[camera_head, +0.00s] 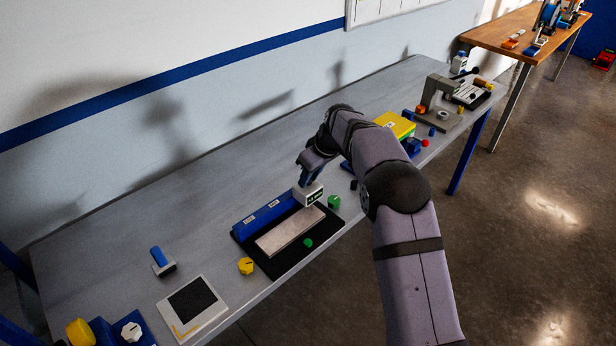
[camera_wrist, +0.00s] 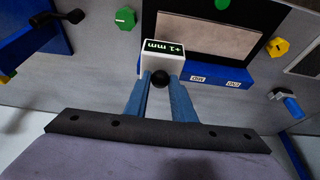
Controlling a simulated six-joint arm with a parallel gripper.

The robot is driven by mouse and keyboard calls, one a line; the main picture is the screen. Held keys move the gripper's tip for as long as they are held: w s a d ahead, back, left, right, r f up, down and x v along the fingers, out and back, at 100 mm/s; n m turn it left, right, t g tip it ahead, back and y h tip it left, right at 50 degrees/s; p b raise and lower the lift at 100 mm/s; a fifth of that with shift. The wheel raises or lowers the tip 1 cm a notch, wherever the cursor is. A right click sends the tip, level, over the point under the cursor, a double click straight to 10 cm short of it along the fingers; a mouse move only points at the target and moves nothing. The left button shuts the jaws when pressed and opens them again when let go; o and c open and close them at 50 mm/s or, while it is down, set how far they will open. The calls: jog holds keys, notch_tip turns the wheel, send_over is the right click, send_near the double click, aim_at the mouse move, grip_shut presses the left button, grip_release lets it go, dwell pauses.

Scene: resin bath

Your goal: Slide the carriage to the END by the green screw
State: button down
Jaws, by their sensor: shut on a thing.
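The carriage (camera_head: 308,194) is a white block with a dark display, at the right end of a blue rail (camera_head: 265,215). In the wrist view its display on the carriage (camera_wrist: 165,58) reads "+1 mm". No rail shows beyond it on the green side. My gripper (camera_head: 307,180) has its blue fingers closed around a round black knob (camera_wrist: 160,78) on the carriage. A green screw knob (camera_head: 334,202) stands just beyond that end; it also shows in the wrist view (camera_wrist: 124,18). A yellow knob (camera_head: 246,265) stands beyond the opposite end.
The rail borders a black tray (camera_head: 274,268) holding a pale plate (camera_head: 291,232). Another green piece (camera_head: 308,243) sits at the tray's front. A blue-handled tool (camera_head: 160,261) and a framed dark panel (camera_head: 192,305) lie left. A yellow-topped box (camera_head: 396,125) stands right, behind my arm.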

jog(key=c, duration=1.5)
grip_release()
jog(key=shift+w+d, duration=0.25)
jog(key=shift+s+a, duration=0.1)
jog(key=b+v, duration=0.2)
jog(key=v, duration=0.5)
jog(key=shift+r+b, duration=0.2)
jog(key=shift+b, duration=0.1)
jog(key=shift+s, duration=0.1)
jog(key=s+d+f+m+g+h, duration=0.1)
jog(key=s+d+f+m, duration=0.2)
jog(key=s, duration=0.9)
jog(key=s+d+f+m+g+h, duration=0.1)
jog(key=s+d+f+m, duration=0.2)
jog(key=s+d, duration=0.4)
jog(key=s+d+f+m+g+h, duration=0.1)
jog(key=s+d+f+m, duration=0.2)
jog(key=s, duration=1.4)
jog(key=shift+s+d+f, duration=0.2)
jog(key=shift+d+f, duration=0.25)
jog(key=shift+s+d+f, duration=0.15)
jog(key=shift+d+f, duration=0.3)
jog(key=shift+f, duration=0.05)
